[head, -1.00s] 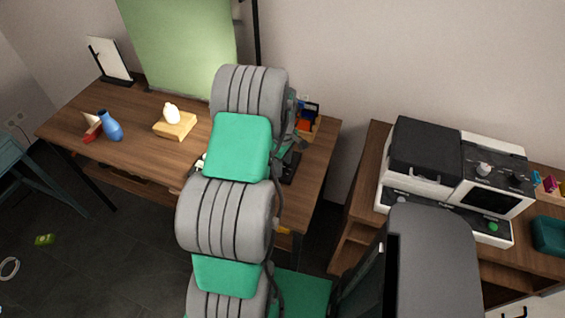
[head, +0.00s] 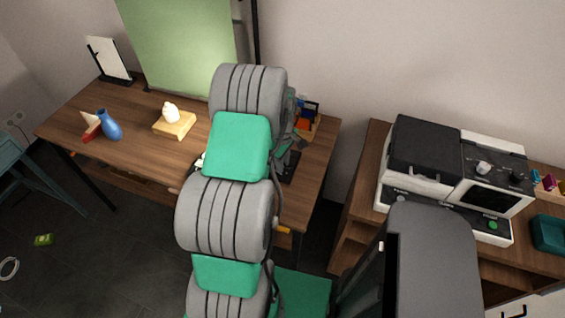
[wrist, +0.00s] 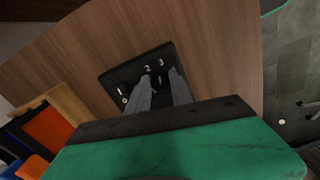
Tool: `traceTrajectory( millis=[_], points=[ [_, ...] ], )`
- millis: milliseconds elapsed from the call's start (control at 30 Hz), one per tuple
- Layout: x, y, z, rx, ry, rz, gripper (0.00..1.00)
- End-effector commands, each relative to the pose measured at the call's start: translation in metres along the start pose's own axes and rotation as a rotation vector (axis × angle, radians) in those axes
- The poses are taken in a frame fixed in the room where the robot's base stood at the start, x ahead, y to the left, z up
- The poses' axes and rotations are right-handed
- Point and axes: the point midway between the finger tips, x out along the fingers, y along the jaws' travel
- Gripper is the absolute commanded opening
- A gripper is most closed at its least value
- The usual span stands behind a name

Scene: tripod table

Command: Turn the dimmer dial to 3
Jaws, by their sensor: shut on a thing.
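The dimmer's black square panel (wrist: 113,80) lies on the wooden desk in the wrist view, with white marks including 1, 2 and 3 near its far side. My gripper (wrist: 160,76) is over the panel, its two grey fingers pointing down and shut on the dial between them. The dial is mostly hidden by the fingers; a small pale mark shows between them near the 3, but I cannot tell its exact setting.
A wooden tray (wrist: 55,101) with orange and blue things stands left of the panel in the wrist view.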

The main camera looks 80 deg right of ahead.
Motion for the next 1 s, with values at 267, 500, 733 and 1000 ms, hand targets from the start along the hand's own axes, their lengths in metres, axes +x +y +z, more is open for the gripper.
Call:
traceTrajectory(
  millis=[267,500,733,1000],
  points=[
    [-0.0001,0.0002,-0.0003,0.121,0.001,0.001,0.00],
    [-0.0002,0.0002,-0.0002,0.120,0.001,0.001,0.32],
    [-0.0001,0.0000,-0.0001,0.120,0.000,0.000,0.48],
    [-0.0051,0.0007,-0.0003,0.120,0.001,0.002,0.48]
  ],
)
